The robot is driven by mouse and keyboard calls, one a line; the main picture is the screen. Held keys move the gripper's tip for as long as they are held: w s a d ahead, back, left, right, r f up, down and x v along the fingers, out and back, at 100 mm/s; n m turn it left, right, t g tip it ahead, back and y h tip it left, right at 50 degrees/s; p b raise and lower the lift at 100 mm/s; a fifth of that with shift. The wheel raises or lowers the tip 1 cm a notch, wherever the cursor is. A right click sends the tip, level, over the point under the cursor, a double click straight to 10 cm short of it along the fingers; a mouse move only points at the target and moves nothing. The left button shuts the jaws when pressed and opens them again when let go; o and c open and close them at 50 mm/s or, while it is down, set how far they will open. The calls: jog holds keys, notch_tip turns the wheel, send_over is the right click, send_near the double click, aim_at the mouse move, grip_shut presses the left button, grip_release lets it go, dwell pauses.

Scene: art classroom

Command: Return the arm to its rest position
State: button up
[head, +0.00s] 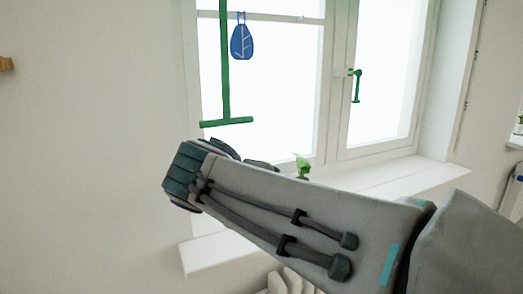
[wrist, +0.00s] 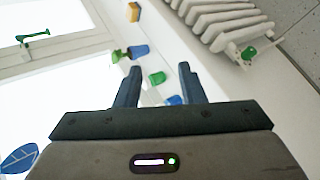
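My arm reaches across the head view from the lower right, raised in front of the window. My gripper shows in the wrist view (wrist: 158,85). Its two dark fingers stand apart with nothing between them that I can see being held. In the head view the fingers are hidden behind the arm's end.
A window (head: 270,80) with a white sill (head: 400,178) lies beyond my arm. A small green plant (head: 302,166) shows above the arm. In the wrist view are a blue pot (wrist: 139,51), a green object (wrist: 157,77), a yellow block (wrist: 133,12) and a radiator (wrist: 215,22).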

jog(key=s+d+f+m+g+y+p, duration=0.1)
jog(key=s+d+f+m+g+y, duration=0.2)
jog(key=s+d+f+m, duration=0.3)
jog(key=s+d+f+m+g+y+p, duration=0.1)
jog(key=s+d+f+m+g+y, duration=0.2)
jog(key=f, duration=0.9)
jog(key=s+d+m, duration=0.3)
jog(key=d, duration=0.2)
jog(key=shift+s+p, duration=0.3)
jog(key=shift+s, duration=0.1)
